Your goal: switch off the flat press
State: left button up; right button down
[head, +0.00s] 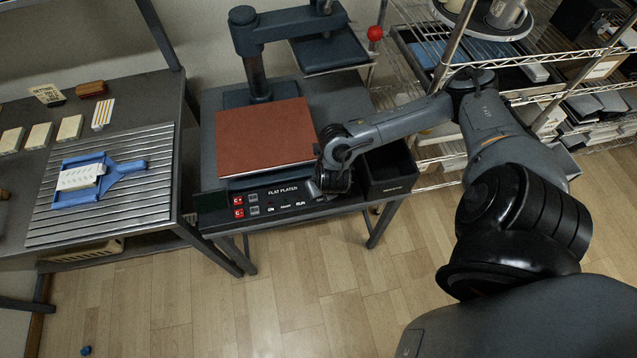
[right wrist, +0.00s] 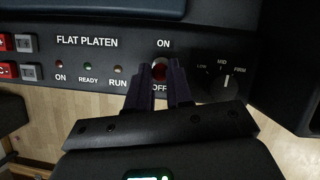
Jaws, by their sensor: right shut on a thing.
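The flat press (head: 262,137) stands on a bench in the head view, its reddish-brown platen facing up. Its dark front panel (right wrist: 40,72) reads FLAT PLATEN, with ON, READY and RUN lamps. A red-tipped power switch (right wrist: 160,66) sits between the labels ON and OFF in the right wrist view. My right gripper (right wrist: 160,84) is shut on the switch, a fingertip on each side. The fingers partly hide it, so I cannot tell which way it is set. In the head view my right gripper (head: 328,182) covers the panel's right end. My left gripper is out of view.
A strength dial (right wrist: 226,86) is close right of the fingers. A black open bin (head: 388,172) stands beside the panel. Red buttons (head: 238,206) are at the panel's left end. A red knob (head: 375,33) and a wire shelf (head: 430,60) stand behind.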

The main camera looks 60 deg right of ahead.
jog(key=shift+s+a+f+t+h+b, duration=0.25)
jog(key=shift+a+t+h+b, duration=0.2)
jog(key=shift+t+h, duration=0.35)
jog(key=c, duration=1)
grip_release()
jog(key=shift+r, duration=0.1)
